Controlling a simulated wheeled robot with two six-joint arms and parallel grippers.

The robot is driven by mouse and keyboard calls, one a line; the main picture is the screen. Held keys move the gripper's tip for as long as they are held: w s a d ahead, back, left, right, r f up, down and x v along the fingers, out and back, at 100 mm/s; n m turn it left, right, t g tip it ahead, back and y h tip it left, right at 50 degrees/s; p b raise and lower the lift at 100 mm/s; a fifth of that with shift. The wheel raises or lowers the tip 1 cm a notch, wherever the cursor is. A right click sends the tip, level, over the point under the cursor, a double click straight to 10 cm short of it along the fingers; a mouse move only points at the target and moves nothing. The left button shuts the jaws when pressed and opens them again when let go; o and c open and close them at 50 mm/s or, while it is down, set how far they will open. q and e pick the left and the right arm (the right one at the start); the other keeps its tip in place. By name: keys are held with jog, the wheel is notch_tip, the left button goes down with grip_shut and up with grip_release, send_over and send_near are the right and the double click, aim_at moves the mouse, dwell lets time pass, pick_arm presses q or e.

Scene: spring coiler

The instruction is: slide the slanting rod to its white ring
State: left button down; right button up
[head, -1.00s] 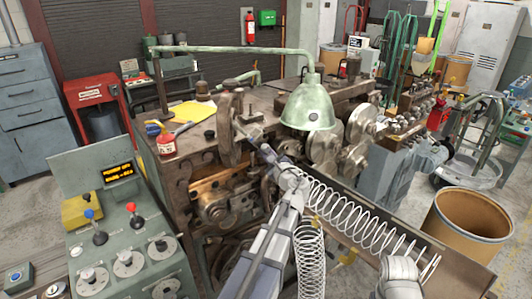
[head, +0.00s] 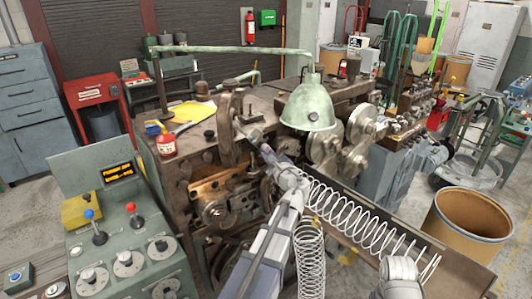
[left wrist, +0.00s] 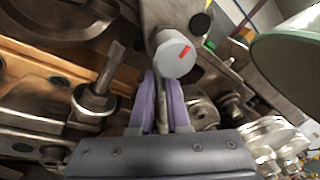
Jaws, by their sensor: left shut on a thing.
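My left gripper (left wrist: 164,105) has purple fingers and is shut on the slanting rod at the front of the spring coiler. The rod's grey faceted end (left wrist: 173,53), with a red mark, shows just beyond the fingertips in the left wrist view. The fingers hide part of the rod. In the head view my left gripper (head: 266,151) is at the machine's front, below and left of the green lamp, and the rod is hard to separate from the metal around it. I cannot make out the white ring in either view.
The green lamp shade (head: 308,106) hangs close to the right of my left gripper. A bolt-like metal post (left wrist: 97,95) stands left of the fingers. Large wire coils (head: 345,212) lie in the trough at right. A control panel (head: 125,262) stands at the lower left.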

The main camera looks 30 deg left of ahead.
pick_arm(q)
jog(key=shift+w+d+f+b, duration=0.15)
jog(key=shift+w+f+b, duration=0.15)
jog(key=shift+f+b, duration=0.2)
jog(key=shift+w+d+f+b, duration=0.15)
jog(key=shift+w+f+b, duration=0.15)
jog(key=shift+f+b, duration=0.2)
jog(key=shift+d, duration=0.1)
jog(key=shift+r, duration=0.1)
jog(key=c, duration=0.9)
grip_release()
jog(key=v, duration=0.7)
jog(key=shift+s+d, duration=0.25)
jog(key=shift+d, duration=0.1)
